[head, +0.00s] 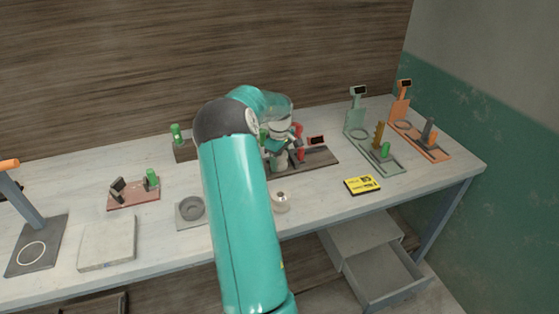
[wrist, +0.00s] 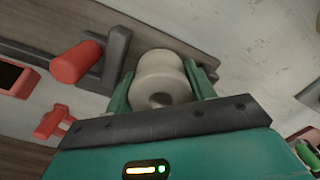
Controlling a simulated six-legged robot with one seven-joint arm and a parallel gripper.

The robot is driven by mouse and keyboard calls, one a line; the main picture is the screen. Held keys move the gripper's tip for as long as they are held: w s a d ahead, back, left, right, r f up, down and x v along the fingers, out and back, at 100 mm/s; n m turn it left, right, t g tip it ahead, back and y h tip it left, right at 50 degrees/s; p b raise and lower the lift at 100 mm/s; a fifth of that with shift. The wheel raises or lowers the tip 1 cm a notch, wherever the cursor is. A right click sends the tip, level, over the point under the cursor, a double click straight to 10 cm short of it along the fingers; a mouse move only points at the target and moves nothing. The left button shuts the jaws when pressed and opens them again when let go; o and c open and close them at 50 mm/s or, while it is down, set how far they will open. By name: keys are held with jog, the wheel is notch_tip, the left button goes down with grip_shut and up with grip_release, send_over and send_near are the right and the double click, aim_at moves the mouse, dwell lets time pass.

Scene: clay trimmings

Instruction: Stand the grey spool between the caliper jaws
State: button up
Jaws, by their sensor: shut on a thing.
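The pale grey spool (wrist: 162,78) is held between the green fingers of my gripper (wrist: 163,92) in the wrist view, with its hollow end towards the camera. My gripper (head: 281,160) is over the dark caliper board (head: 322,158) in the head view, where I cannot make out the spool. A dark grey caliper jaw (wrist: 115,62) stands close to the spool's left, with a red cylinder (wrist: 76,62) beyond it. I cannot tell whether the spool touches the jaw or the board. The other jaw is not clearly seen.
A small pale round object (head: 280,202) lies near the bench's front edge, right of my arm. A yellow card (head: 362,185), a green gauge stand (head: 385,163) and an orange one (head: 432,146) are at right. A grey dish (head: 191,211) is left of my arm.

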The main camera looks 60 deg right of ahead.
jog(key=shift+f, duration=0.2)
jog(key=o, duration=0.9)
jog(key=shift+f, duration=0.1)
jog(key=shift+o, duration=0.2)
jog(key=shift+w, duration=0.1)
